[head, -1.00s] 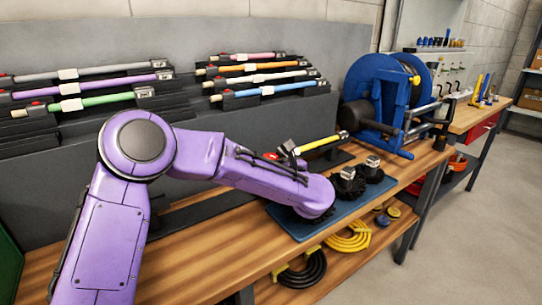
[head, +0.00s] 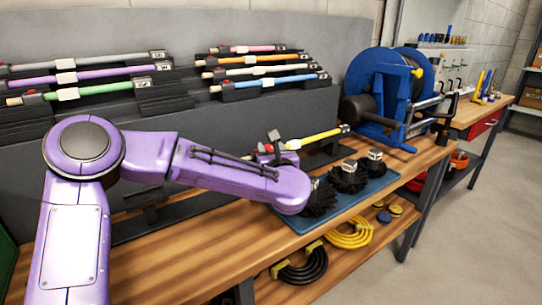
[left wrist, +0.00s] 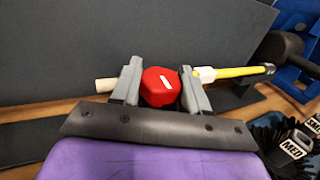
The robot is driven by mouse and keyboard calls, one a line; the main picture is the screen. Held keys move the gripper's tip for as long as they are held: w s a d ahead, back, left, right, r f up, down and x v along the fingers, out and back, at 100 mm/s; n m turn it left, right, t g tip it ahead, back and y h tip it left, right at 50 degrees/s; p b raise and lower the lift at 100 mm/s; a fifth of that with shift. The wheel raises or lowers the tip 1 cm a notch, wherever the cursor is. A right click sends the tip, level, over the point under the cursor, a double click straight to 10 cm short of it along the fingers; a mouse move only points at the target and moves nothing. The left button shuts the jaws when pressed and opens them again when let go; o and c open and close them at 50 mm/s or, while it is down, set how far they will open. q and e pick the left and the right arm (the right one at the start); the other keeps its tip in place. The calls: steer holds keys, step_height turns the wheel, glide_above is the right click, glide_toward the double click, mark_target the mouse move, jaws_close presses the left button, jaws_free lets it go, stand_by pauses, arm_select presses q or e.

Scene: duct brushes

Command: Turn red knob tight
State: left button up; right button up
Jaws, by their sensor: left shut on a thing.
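The red knob (left wrist: 160,87), with a white mark on its face, sits between the two grey fingers of my left gripper (left wrist: 159,91) in the left wrist view. The fingers are shut on it from both sides. Behind the knob a yellow rod (left wrist: 240,72) with a white collar lies along the grey back panel; its pale end shows left of the fingers. In the head view the rod (head: 322,136) lies at the rear of the bench, and my left gripper (head: 275,150) is beside its near end, partly hidden by my wrist. My right gripper is not in view.
Black brushes with labelled blocks (head: 375,154) stand on a blue mat (head: 345,203) right of my wrist. A blue reel (head: 375,85) stands beyond the rod. Racks of coloured rods (head: 270,85) line the back panel. The bench front (head: 200,235) is clear.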

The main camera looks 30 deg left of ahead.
arm_select(q)
steer(key=shift+w+r, duration=0.1)
steer(key=shift+r, duration=0.3)
steer(key=o, duration=1)
steer(key=shift+f, duration=0.15)
steer(key=shift+d, duration=0.1)
steer(key=b+v, duration=0.1)
steer(key=v, duration=0.9)
steer(key=shift+s+d, duration=0.1)
steer(key=shift+s, duration=0.2)
